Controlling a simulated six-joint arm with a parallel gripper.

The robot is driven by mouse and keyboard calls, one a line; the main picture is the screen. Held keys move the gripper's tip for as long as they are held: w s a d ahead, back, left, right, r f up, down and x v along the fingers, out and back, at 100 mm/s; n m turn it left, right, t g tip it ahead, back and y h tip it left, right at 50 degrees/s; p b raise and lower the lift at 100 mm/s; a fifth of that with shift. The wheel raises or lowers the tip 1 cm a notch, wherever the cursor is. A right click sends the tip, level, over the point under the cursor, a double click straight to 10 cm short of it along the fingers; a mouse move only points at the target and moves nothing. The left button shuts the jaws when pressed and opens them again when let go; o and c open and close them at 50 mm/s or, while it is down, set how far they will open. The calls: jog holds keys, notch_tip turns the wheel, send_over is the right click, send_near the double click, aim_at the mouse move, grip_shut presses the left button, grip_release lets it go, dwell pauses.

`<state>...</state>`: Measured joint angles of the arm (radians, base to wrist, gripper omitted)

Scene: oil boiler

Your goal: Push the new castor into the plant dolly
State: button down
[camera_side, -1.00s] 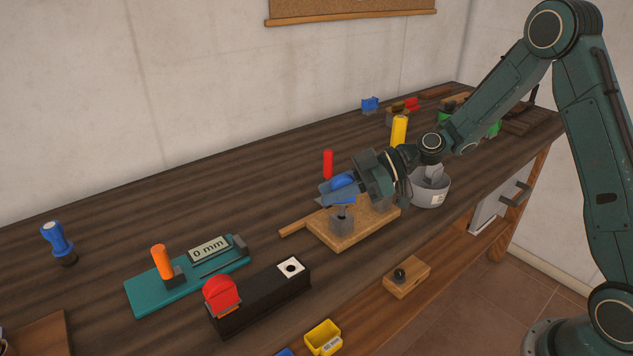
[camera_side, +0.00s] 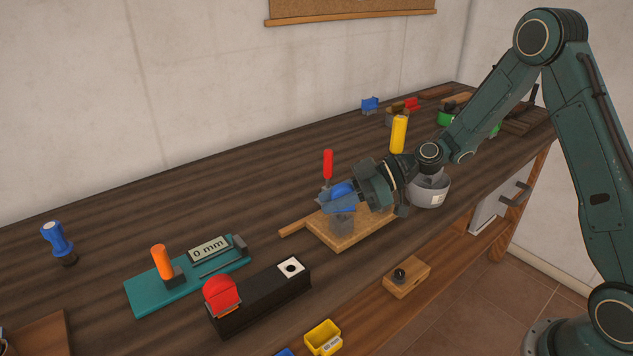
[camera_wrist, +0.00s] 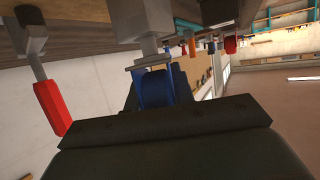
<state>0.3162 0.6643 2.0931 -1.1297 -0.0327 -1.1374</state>
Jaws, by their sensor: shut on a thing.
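The plant dolly (camera_side: 369,232) is a tan wooden board lying on the bench, with a grey socket block (camera_side: 342,224) near its front left corner. My gripper (camera_side: 340,200) is shut on the new castor (camera_side: 342,188), a blue wheel, right above that block. In the wrist view the blue castor (camera_wrist: 153,88) sits between the fingers, its grey plate close against the grey block (camera_wrist: 150,47). No stem shows between castor and block. The fingers partly hide the castor, so how deep it sits cannot be told.
A red-handled tool (camera_side: 328,165) stands behind the dolly, and a yellow one (camera_side: 398,134) farther back. A grey round container (camera_side: 430,190) is close on the right. A black fixture (camera_side: 260,300) and teal gauge (camera_side: 188,278) lie to the left. A wooden block (camera_side: 407,277) is in front.

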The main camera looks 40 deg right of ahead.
jog(key=shift+f, duration=0.3)
jog(key=shift+r, duration=0.15)
jog(key=shift+r, duration=1.5)
jog(key=shift+d+f, duration=0.1)
jog(key=shift+f, duration=1.3)
dwell(1.3)
jog(key=shift+r, duration=1.4)
jog(key=shift+f, duration=1.2)
dwell(0.8)
